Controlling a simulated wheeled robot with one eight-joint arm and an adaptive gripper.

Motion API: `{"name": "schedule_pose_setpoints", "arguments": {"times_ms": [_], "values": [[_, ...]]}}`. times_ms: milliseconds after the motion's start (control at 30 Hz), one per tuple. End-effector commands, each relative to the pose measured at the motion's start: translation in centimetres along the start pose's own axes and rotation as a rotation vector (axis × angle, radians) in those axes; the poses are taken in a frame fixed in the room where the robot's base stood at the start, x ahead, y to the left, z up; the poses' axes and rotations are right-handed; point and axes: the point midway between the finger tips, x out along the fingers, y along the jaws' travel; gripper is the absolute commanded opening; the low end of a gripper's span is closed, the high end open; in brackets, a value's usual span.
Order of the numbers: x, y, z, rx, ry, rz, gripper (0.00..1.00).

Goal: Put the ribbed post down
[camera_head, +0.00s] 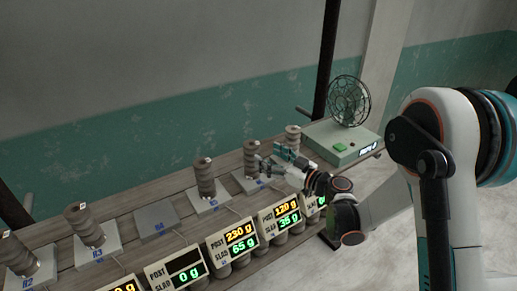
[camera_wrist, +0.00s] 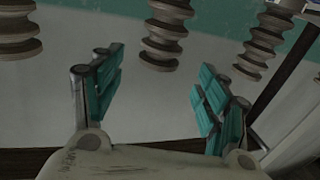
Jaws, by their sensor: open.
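My gripper (camera_head: 278,160) is open, with teal fingers, at the right part of the bench. It is beside a grey-brown ribbed post (camera_head: 251,158) that stands upright on a pale slab. In the wrist view my two fingers (camera_wrist: 158,88) are spread wide with nothing between them. A ribbed post (camera_wrist: 165,35) shows beyond the gap, apart from both fingers, its upper part cut off by the frame edge. Other similar posts stand on slabs: one left of the gripper (camera_head: 204,178), one behind it (camera_head: 293,138) and one further left (camera_head: 84,225). I cannot tell which one the task means.
A bare grey slab (camera_head: 157,221) lies between posts; a display (camera_head: 185,272) reads 0 g. Other displays (camera_head: 240,242) stand along the bench's front edge. A caged fan (camera_head: 349,101) on a pale green box (camera_head: 340,142) stands at the far right end. A dark upright pole (camera_head: 326,60) rises behind.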

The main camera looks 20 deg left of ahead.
Motion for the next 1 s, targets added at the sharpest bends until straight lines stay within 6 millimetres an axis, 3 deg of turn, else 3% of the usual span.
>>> {"name": "schedule_pose_setpoints", "arguments": {"times_ms": [233, 633, 767, 1000], "values": [[-3.4, 0.1, -0.1, 0.0, 0.0, 0.002, 0.68], [-4.2, 0.0, -0.3, 0.005, -0.01, 0.001, 0.68], [-5.1, 0.0, -1.7, 0.031, -0.064, 0.013, 0.68], [-9.2, -0.5, -5.4, 0.13, -0.253, 0.079, 0.68]]}}
